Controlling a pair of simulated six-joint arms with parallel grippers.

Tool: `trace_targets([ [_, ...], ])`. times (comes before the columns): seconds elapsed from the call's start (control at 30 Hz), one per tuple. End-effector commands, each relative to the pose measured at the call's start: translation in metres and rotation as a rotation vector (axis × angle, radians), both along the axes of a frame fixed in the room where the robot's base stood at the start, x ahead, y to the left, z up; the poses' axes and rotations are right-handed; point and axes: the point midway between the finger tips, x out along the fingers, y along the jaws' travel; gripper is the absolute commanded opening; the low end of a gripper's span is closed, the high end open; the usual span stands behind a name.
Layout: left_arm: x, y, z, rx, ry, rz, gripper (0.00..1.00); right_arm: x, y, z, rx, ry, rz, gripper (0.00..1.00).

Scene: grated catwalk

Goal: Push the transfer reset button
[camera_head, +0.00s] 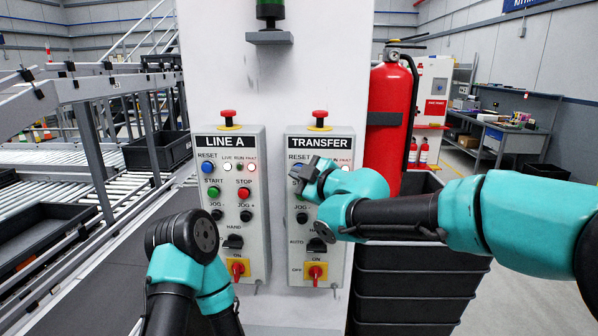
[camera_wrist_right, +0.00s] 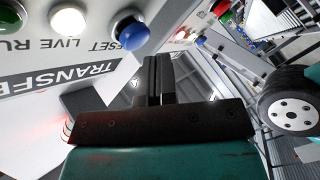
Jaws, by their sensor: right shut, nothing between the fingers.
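The TRANSFER panel (camera_head: 325,212) is a light grey box on a white column, right of the LINE A panel. Its blue reset button (camera_wrist_right: 131,34) shows in the right wrist view beside the RESET lettering; in the head view my right gripper mostly hides it. My right gripper (camera_head: 304,172) is shut and empty in front of the panel's upper left. In the right wrist view its closed fingertips (camera_wrist_right: 159,62) appear just right of and below the blue button; contact cannot be confirmed. My left arm is low in the head view, its gripper out of sight.
The LINE A panel (camera_head: 231,205) has its own blue reset button (camera_head: 208,167). Red mushroom buttons top both panels, including the TRANSFER one (camera_head: 320,116). A red fire extinguisher (camera_head: 388,115) and stacked dark crates (camera_head: 410,285) stand at right. Roller conveyors (camera_head: 45,180) lie left.

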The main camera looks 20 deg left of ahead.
Motion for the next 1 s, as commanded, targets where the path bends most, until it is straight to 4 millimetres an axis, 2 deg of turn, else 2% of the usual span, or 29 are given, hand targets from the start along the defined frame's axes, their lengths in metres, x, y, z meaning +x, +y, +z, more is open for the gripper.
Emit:
trace_targets([
  [0.2, 0.0000, 0.0000, 0.0000, 0.000, 0.000, 0.000, 0.68, 0.0065, 0.0011, -0.0007, 0.000, 0.001, -0.001, 0.00],
  [1.0, 0.0000, 0.0000, 0.0000, 0.000, 0.000, 0.000, 0.68, 0.0107, 0.0019, 0.0000, 0.000, 0.000, 0.000, 0.00],
])
